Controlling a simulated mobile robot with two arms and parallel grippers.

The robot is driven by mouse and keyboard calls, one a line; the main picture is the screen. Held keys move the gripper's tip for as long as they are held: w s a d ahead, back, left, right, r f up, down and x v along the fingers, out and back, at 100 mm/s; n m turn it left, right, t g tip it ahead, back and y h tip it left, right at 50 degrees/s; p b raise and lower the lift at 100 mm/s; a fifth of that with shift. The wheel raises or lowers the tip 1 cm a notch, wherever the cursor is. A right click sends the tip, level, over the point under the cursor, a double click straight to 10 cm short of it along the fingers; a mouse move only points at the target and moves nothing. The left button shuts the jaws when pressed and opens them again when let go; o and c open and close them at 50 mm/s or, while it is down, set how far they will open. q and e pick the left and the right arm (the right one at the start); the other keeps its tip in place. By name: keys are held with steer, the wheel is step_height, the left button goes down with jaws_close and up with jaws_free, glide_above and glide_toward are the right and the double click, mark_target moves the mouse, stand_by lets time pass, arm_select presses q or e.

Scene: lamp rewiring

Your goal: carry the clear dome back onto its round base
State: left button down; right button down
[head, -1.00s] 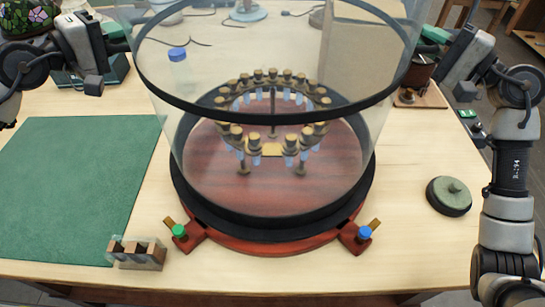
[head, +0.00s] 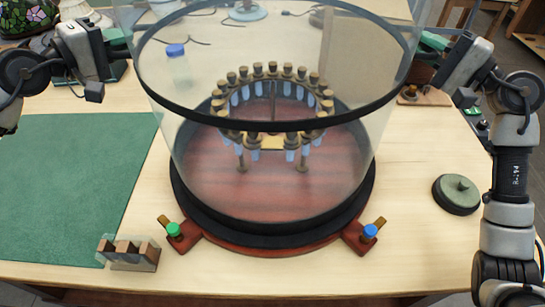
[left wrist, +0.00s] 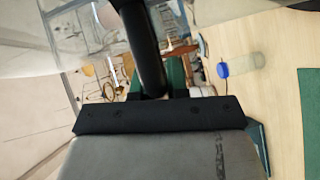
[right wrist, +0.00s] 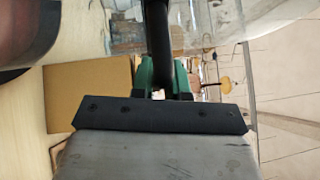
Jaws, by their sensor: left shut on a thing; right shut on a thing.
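The clear dome (head: 345,175) is a wide, upright see-through cylinder with a black upper rim (head: 268,126). It stands over the round base (head: 275,249), a dark red wooden base with black ringwork, and surrounds a ring of vials (head: 272,140). Whether its lower edge touches the base cannot be told. My left gripper (head: 128,42) is shut on the rim's left side; the bar also shows in the left wrist view, in the left gripper (left wrist: 152,88). My right gripper (head: 420,42) is shut on the rim's right side; the right wrist view shows the right gripper (right wrist: 163,88) on it.
A green knob (head: 173,229) and a blue knob (head: 370,230) sit on the base's front feet. A green mat (head: 70,190) lies at left, a small wooden block holder (head: 130,254) in front. A green-topped disc (head: 456,194) lies at right. A blue-capped bottle (left wrist: 240,64) stands behind left.

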arm_select(q)
steer(key=shift+a+f+b, duration=0.1)
steer(key=shift+f+b, duration=0.45)
steer(key=shift+b, duration=0.05)
arm_select(e)
steer(key=shift+d+f, duration=0.1)
steer(key=shift+f, duration=0.5)
arm_select(q)
steer(key=c, duration=1.4)
jaws_free()
arm_select(e)
steer(key=c, duration=1.4)
jaws_free()
arm_select(q)
steer(key=shift+o, duration=1.4)
steer(key=shift+s+r, duration=0.1)
steer(key=shift+s, duration=0.05)
arm_select(e)
steer(key=shift+o, duration=1.4)
steer(key=shift+s+r, duration=0.1)
steer(key=shift+s, duration=0.05)
